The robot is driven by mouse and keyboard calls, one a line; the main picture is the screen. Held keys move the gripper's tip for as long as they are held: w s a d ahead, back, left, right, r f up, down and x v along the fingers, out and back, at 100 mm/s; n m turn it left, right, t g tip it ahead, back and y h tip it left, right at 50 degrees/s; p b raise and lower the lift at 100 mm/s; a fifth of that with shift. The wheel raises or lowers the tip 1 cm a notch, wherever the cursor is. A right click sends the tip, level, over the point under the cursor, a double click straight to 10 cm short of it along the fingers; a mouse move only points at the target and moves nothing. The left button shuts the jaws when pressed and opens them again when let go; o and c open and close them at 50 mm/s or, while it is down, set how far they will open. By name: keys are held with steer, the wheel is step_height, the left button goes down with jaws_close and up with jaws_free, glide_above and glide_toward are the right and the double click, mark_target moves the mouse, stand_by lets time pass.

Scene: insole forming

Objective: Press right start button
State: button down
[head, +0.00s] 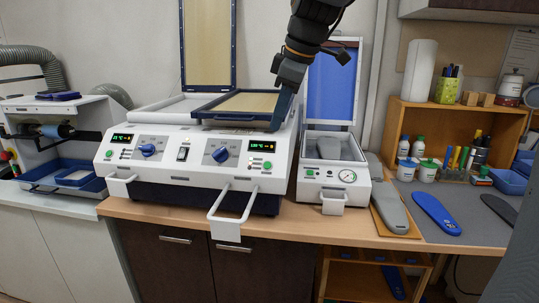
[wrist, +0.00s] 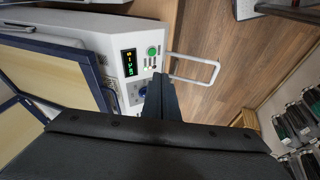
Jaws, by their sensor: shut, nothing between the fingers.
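The white two-station heating machine (head: 190,165) stands on the bench in the head view. Its right panel carries a lit display (head: 262,147), a blue knob (head: 220,154) and a green start button (head: 267,165). The green button (wrist: 152,51) also shows in the wrist view, beside the lit display (wrist: 129,62). My gripper (head: 287,82) is above the machine's right end, pointing down. In the wrist view its shut, empty fingers (wrist: 160,80) appear just below the green button and partly cover the panel near the knob. I see no contact with the button.
A beige framed panel (head: 250,103) lies on the machine's right side, close to my gripper. A white drawer handle (head: 232,228) juts out in front. A smaller press (head: 322,190) with a blue lid (head: 331,85) stands to the right. Insoles (head: 437,212) lie farther right.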

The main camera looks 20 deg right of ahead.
steer(key=p, duration=0.3)
glide_toward(268, 165)
step_height(268, 165, down, 2)
steer(key=a, duration=0.3)
steer(key=shift+w+d+f+p, duration=0.25)
steer(key=shift+w+f, duration=0.1)
steer(key=shift+f, duration=0.25)
steer(key=shift+w+d+f+p, duration=0.15)
steer(key=shift+w+d+f, duration=0.15)
steer(key=shift+f, duration=0.3)
steer(key=shift+w+d+f, duration=0.1)
steer(key=shift+w+f, duration=0.3)
steer(key=shift+f, duration=0.05)
steer(key=shift+f, duration=0.1)
steer(key=shift+w+d+f+b, duration=0.2)
steer(key=shift+w+f+b, duration=0.25)
steer(key=shift+b, duration=0.35)
steer(key=shift+s, duration=0.15)
steer(key=shift+f, duration=0.15)
steer(key=shift+s, duration=0.1)
